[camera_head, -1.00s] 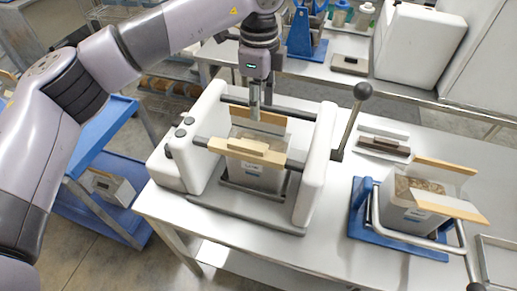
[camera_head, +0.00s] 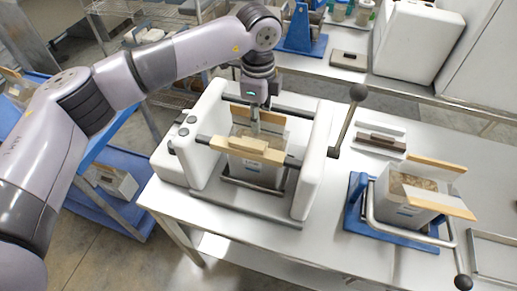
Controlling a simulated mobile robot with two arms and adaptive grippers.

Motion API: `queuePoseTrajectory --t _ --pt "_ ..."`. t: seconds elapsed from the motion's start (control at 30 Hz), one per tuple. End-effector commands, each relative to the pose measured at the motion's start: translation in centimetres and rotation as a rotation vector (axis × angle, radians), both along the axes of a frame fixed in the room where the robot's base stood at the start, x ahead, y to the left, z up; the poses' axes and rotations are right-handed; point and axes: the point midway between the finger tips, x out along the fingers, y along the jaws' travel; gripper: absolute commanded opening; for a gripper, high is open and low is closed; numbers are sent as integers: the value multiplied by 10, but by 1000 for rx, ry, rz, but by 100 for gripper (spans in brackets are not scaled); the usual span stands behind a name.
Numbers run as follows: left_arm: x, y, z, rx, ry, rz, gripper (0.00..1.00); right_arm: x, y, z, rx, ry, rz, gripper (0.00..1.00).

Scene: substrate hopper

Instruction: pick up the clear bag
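A clear bag (camera_head: 258,172) stands upright in a white press-like machine (camera_head: 312,168), between its two white side walls. Wooden bars lie along the bag's top, one in front and one behind. My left gripper (camera_head: 255,128) points down over the bag's opening, between the two bars. Its fingers are small and partly hidden, so I cannot tell whether they are open or touch the bag. A second clear bag (camera_head: 408,198) with brown substrate and wooden bars stands in a blue frame (camera_head: 390,236) at right. My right gripper is not in view.
A dark bar (camera_head: 382,141) lies on a plate on the white table (camera_head: 330,240). A blue cart (camera_head: 135,205) stands at left. A metal tray (camera_head: 493,255) sits at the right edge.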

Motion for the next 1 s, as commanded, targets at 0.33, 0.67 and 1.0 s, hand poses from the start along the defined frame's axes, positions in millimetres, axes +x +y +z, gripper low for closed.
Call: queuePoseTrajectory --t 0.33,0.67,1.0 --pt "0 0 0 0 0 0 0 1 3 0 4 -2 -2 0" --pt "0 0 1 0 0 0 0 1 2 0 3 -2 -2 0" --pt "1 -1 4 -3 -4 0 0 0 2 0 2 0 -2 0"
